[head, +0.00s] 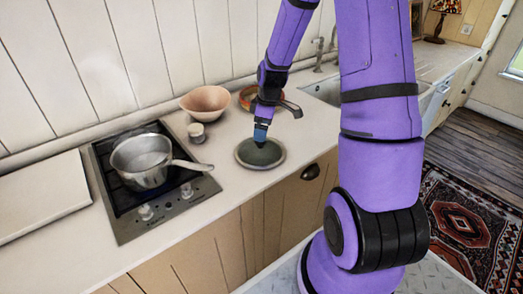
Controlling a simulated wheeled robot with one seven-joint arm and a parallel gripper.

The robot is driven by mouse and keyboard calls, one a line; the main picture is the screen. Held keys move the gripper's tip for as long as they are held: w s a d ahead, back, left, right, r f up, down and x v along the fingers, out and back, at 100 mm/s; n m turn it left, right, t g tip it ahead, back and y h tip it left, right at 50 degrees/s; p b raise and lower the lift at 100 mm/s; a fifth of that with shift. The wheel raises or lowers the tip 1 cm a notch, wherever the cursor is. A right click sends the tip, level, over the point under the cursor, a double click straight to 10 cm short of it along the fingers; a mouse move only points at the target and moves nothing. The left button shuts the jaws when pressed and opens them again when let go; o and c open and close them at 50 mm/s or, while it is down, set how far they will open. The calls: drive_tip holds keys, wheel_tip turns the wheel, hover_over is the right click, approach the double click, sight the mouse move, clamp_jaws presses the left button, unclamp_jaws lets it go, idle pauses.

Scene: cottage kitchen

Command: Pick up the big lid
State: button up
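A round dark grey-green lid (246,154) with a paler rim lies flat on the counter, right of the stove. I take it to be the big lid. My gripper (260,143) points down over the middle of the lid, from above. Its fingertips are at or very near the lid's centre, and they hide that part, so any knob is not clear. I cannot tell whether the fingers touch the lid or are closed on it.
A steel pan (139,174) sits on the stove (127,222), its handle pointing toward the lid. A pinkish bowl (206,103), a small jar (197,134) and a brown-orange round dish (246,98) stand behind. The sink (326,90) is to the right.

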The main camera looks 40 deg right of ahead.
sight(260, 147)
drive_tip(key=shift+w+a+f, duration=0.1)
drive_tip(key=shift+w+f, duration=0.05)
drive_tip(key=shift+f, duration=1)
drive_tip(key=shift+w+a+f, duration=0.1)
drive_tip(key=shift+w+f, duration=0.1)
drive_tip(key=shift+f, duration=1)
drive_tip(key=shift+w+f, duration=0.15)
drive_tip(key=shift+f, duration=1)
drive_tip(key=shift+c, duration=0.5)
drive_tip(key=shift+s, duration=0.2)
drive_tip(key=c, duration=1.3)
